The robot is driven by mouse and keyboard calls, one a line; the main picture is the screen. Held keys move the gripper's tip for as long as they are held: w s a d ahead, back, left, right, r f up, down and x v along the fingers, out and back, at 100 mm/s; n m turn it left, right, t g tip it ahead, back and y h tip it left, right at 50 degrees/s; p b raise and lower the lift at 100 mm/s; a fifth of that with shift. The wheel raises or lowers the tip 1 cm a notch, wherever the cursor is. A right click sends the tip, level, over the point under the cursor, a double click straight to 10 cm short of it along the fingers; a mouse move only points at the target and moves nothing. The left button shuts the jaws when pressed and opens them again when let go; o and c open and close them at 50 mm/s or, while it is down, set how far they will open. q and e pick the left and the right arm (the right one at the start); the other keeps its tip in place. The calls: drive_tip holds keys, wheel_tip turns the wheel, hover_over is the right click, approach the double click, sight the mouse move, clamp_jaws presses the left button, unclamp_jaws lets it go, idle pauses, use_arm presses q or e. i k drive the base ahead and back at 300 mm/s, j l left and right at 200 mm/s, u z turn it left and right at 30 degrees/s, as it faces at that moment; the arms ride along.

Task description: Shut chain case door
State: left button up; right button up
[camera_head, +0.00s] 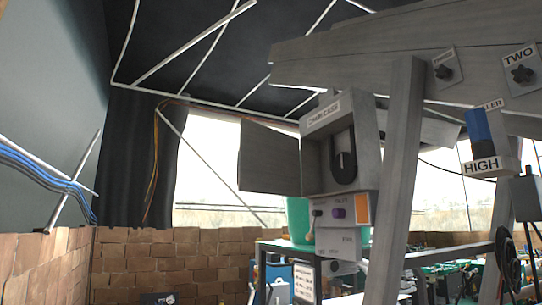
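The chain case (367,142) is a grey box fixed to a wooden frame right of centre, with a label reading CHAIN CASE above its opening. A dark looped part (343,160) shows inside it. Its grey door (269,157) stands open, swung out to the left of the box. Neither of my grippers shows in this view.
Below the case is a panel (341,212) with small knobs and an orange patch. A slanted grey post (394,190) stands just right of the case. A blue switch (479,127) labelled HIGH hangs further right. A brick wall (180,260) runs along the lower left.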

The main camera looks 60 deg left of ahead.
sight(269, 160)
drive_tip(key=j, duration=1.85)
drive_tip(key=k+l, duration=0.05)
